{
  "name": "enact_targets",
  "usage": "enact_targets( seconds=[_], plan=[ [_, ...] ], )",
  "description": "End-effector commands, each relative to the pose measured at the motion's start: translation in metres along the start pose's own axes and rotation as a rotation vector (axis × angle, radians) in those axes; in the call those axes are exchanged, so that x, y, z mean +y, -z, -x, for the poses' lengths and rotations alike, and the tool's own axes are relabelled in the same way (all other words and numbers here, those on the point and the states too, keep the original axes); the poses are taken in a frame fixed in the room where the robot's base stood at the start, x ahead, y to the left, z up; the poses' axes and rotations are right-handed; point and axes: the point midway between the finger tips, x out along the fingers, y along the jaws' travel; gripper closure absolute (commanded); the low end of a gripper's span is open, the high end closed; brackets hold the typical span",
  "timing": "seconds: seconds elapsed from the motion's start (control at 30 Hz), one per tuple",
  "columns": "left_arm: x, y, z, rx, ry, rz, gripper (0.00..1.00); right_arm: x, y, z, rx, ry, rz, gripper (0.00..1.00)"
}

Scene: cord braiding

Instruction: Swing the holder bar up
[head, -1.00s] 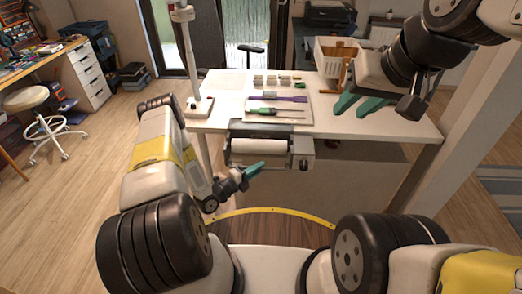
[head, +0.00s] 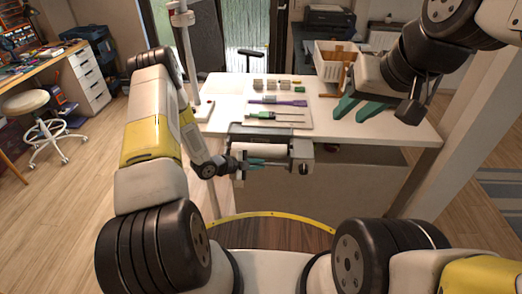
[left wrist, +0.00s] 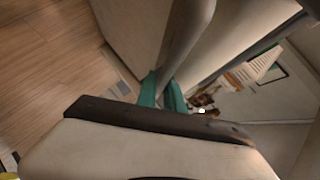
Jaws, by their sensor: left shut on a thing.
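The holder (head: 302,152) is clamped at the front edge of the table, with a pale roller-like bar (head: 252,148) across it. My left gripper (head: 258,162) is at the front of this bar, its green fingers across its lower side. In the left wrist view the green fingers (left wrist: 162,92) are shut around a pale grey rounded bar (left wrist: 187,45), which I take to be the holder bar. The far side of the grip is hidden. My right gripper (head: 358,110) hangs over the right part of the table with its green fingers apart and empty.
A white basket (head: 335,60) stands at the back right. A white post (head: 186,50) rises at the table's left.

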Motion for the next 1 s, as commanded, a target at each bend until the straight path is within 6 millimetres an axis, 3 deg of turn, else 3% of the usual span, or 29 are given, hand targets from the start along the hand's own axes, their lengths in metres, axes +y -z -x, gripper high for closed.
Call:
enact_targets(
  seconds=[0.5,1.0],
  plan=[
    [-0.015,-0.007,-0.006,0.000,-0.233,0.228,1.00,0.000,0.000,0.000,0.000,0.000,0.000,0.67],
    [-0.016,-0.008,-0.007,0.001,-0.275,0.275,1.00,0.000,0.000,0.000,0.000,0.000,0.000,0.67]
  ],
)
